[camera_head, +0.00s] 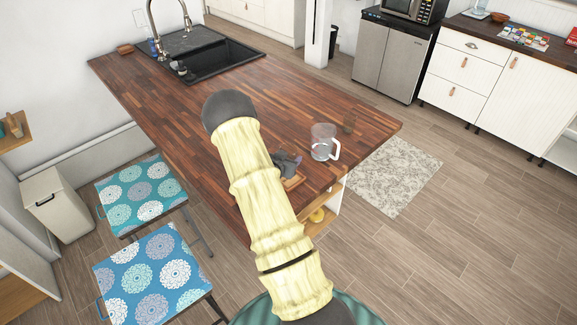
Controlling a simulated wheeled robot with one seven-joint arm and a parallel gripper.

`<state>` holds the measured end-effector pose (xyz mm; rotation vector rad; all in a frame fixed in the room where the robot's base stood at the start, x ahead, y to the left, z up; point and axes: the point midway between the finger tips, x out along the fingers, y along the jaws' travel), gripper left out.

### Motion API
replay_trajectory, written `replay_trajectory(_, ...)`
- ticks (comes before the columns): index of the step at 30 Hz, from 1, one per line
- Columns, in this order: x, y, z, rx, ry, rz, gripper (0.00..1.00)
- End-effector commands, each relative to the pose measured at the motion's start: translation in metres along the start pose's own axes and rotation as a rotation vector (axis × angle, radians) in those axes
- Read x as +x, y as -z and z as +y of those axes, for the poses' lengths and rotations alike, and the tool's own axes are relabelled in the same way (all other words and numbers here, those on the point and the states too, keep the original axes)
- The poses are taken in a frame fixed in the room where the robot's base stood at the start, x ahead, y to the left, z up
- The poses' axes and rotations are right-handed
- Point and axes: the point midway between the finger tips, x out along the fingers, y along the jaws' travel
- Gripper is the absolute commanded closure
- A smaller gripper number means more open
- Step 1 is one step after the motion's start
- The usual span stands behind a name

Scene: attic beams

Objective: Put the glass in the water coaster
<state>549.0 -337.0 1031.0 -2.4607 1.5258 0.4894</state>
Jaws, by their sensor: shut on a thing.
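A clear glass mug (322,142) stands upright near the right end of the dark wooden counter, its handle to the right. A small brown object (349,122) is just behind it to the right; I cannot tell if it is the coaster. A brown wooden piece (294,181) lies at the counter's front edge, partly behind my arm. A dark grey shape (287,165) sits by it; I cannot tell what it is. My yellow arm crosses the middle of the view and hides part of the counter.
The wooden counter (330,100) has free room behind the mug and a black sink (212,62) at its far left. Two patterned stools (143,190) stand at its front left. A grey rug (396,172) lies on the floor to the right.

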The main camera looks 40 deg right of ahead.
Motion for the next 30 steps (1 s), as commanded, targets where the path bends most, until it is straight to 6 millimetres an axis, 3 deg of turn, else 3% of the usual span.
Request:
replay_trajectory(5,0.002,-0.004,0.0,-0.001,0.0,-0.001,0.74)
replay_trajectory(15,0.015,-0.036,0.001,-0.001,-0.001,0.001,0.74)
replay_trajectory(27,0.017,-0.042,0.0,0.0,0.0,0.001,0.74)
replay_trajectory(28,0.017,-0.041,0.0,0.0,0.0,0.0,0.43)
replay_trajectory(30,0.017,-0.041,0.0,0.0,0.0,0.0,0.3)
